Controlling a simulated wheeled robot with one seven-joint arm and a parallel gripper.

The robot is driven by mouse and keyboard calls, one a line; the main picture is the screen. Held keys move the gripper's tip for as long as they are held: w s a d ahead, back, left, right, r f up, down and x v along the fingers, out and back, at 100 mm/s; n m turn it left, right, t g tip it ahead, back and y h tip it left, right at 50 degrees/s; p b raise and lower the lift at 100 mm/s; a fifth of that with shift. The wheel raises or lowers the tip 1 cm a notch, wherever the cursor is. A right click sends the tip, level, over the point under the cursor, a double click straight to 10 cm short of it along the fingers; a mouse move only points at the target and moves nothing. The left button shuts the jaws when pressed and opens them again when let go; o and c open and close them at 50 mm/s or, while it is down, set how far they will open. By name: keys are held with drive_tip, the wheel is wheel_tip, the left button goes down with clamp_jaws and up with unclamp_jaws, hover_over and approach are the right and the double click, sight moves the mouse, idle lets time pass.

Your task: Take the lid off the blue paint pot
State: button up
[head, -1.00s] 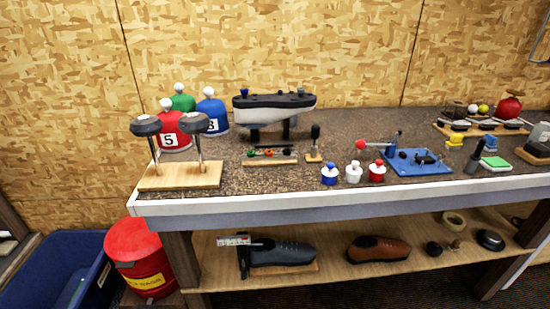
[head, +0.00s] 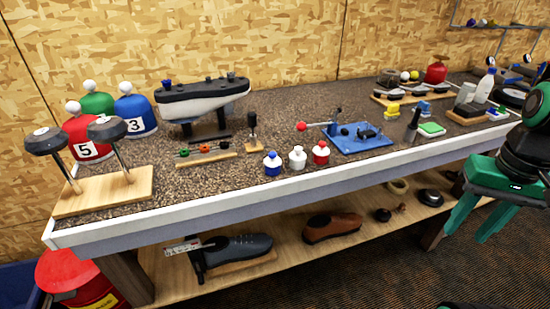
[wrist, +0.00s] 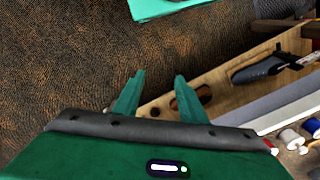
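The blue paint pot (head: 272,168) stands upright on the bench near its front edge, left of a white pot (head: 297,158) and a red pot (head: 320,153). In the wrist view the blue pot (wrist: 311,128) is at the lower right edge, partly cut off. My gripper (head: 471,234), with green fingers, is at the right of the head view, in front of the bench and well away from the pots. In the wrist view my gripper (wrist: 159,76) is open, with nothing between its fingers.
Behind the pots stand a blue vise-like fixture (head: 362,140), a small rack with a rod (head: 206,153) and a dark upright stamp (head: 252,130). A lower shelf (head: 290,250) holds shoes.

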drive_tip(key=w+a+r+n, duration=0.3)
drive_tip(key=w+a+n, duration=0.15)
drive_tip(key=w, duration=0.45)
drive_tip(key=n+t+y, duration=0.2)
drive_tip(key=n+y, duration=0.1)
drive_tip(key=n, duration=0.7)
approach(273, 152)
drive_tip(key=shift+x, duration=4.2)
drive_tip(key=shift+s, duration=0.1)
drive_tip(key=shift+c, duration=0.3)
clamp_jaws()
